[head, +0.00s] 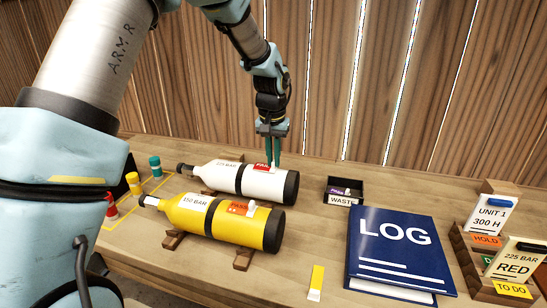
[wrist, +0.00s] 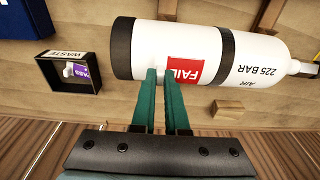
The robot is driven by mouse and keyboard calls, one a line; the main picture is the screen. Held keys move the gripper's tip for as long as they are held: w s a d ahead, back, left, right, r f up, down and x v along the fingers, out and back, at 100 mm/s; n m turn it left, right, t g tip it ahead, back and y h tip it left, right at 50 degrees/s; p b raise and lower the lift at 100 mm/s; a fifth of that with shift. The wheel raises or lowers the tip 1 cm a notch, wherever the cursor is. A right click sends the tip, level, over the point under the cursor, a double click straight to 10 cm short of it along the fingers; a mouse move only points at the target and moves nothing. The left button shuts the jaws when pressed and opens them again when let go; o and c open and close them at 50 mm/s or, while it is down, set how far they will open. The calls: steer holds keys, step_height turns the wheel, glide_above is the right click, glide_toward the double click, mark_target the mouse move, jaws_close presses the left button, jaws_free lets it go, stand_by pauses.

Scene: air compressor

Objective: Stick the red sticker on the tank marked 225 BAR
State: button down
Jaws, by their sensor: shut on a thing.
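The white tank marked 225 BAR (head: 225,178) lies on its side behind the yellow tank marked 150 BAR (head: 190,211). The white tank also fills the top of the wrist view (wrist: 210,45). I cannot tell whether the sticker's whole back touches the tank.
The yellow tank bears an orange label (head: 241,209). A black WASTE box (head: 345,200) holds a purple-labelled piece. A blue LOG book (head: 400,250), a card rack (head: 470,262) reading 225 BAR RED, and a yellow strip (head: 316,282) are at right.

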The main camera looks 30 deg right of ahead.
steer(key=shift+f, duration=0.35)
stand_by(0.6)
steer(key=c, duration=0.8)
jaws_free()
steer(key=shift+c, duration=0.2)
steer(key=shift+r, duration=0.1)
